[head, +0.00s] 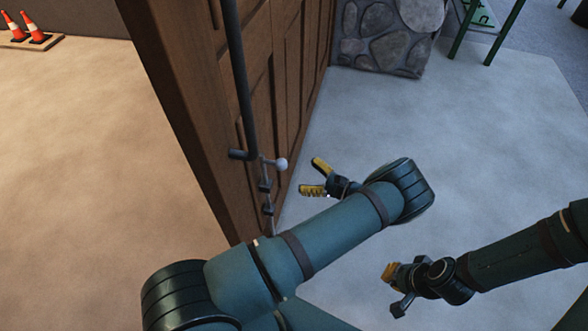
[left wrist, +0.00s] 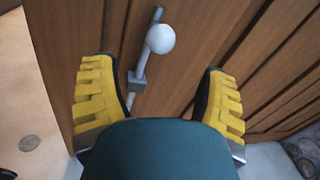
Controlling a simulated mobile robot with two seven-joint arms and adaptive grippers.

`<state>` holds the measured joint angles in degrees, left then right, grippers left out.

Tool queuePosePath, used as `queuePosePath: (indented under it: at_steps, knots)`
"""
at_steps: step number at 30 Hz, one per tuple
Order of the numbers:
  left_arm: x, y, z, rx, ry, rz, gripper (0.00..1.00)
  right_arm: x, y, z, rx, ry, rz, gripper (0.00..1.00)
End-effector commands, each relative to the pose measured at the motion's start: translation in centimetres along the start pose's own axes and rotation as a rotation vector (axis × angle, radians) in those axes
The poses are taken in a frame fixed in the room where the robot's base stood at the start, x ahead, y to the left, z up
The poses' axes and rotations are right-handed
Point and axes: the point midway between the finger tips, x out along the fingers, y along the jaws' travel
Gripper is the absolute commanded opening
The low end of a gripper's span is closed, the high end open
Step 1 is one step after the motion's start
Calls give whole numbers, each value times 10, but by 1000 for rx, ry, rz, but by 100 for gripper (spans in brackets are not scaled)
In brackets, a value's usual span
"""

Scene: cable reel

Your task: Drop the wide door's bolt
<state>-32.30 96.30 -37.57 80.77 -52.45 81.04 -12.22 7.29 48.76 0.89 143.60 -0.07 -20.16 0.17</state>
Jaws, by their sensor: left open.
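The wide brown wooden door (head: 285,65) stands upright in the head view. Its bolt (head: 267,199) is a thin grey rod in small brackets low on the door face, with a white ball knob (head: 281,164) sticking out at its upper end. My left gripper (head: 316,177) is open and empty, just right of the knob and apart from it. In the left wrist view the knob (left wrist: 160,39) lies ahead, between and beyond the two yellow fingers. My right gripper (head: 391,286) is off the door at lower right; its finger opening is unclear. The bolt's lower end is hard to make out.
A long dark bar (head: 238,75) runs down the door above the bolt. A stone-faced block (head: 382,38) stands beyond the door. Orange cones (head: 36,30) stand at far left.

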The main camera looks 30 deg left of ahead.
Motion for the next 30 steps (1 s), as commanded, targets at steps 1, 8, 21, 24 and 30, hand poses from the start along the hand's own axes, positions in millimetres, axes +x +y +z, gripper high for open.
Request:
queuePosePath:
  at_steps: [1, 8, 21, 24, 30]
  knots:
    - [-7, 0, 0, -1, 0, -2, 74, 0, 0, 0, 0, 0, 0, 0]
    - [-22, 0, 0, 1, -1, 0, 74, 0, 0, 0, 0, 0, 0, 0]
    - [-22, 0, 0, 1, -1, 0, 74, 0, 0, 0, 0, 0, 0, 0]
    - [-22, 0, 0, 1, -1, 0, 74, 0, 0, 0, 0, 0, 0, 0]
    - [-22, 0, 0, 1, -1, -1, 74, 0, 0, 0, 0, 0, 0, 0]
